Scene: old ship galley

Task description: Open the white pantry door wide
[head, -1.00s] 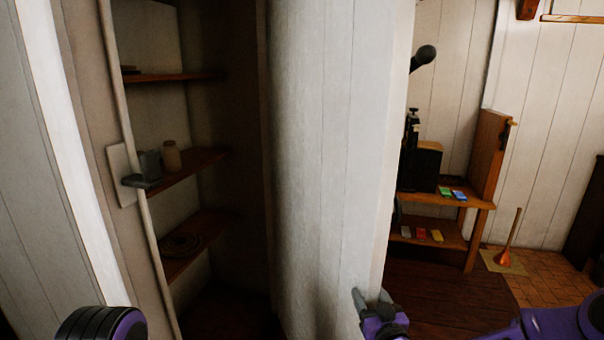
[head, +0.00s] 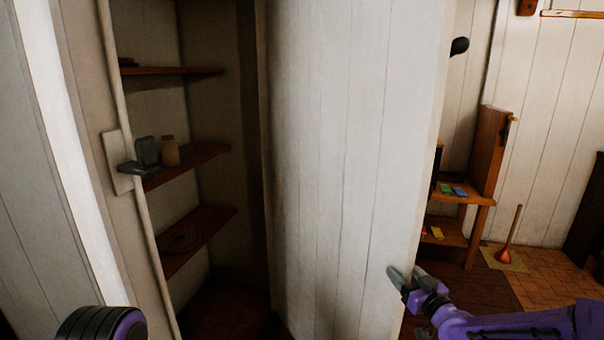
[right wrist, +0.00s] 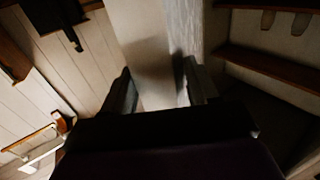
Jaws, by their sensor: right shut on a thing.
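The white pantry door (head: 335,150) is a tall plank panel standing partly open. Its inner side line is at the dark pantry opening and its free edge is on the right. My right gripper (head: 406,274) is shut on that free edge, low down, with one finger on the broad face. In the right wrist view, the door edge (right wrist: 152,45) runs between the two fingers of the gripper (right wrist: 157,88). My left gripper is out of view; only a purple part of my arm shows at the bottom left.
A dark latch (head: 140,168) is on the left frame. Tiled floor (head: 552,284) is open there.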

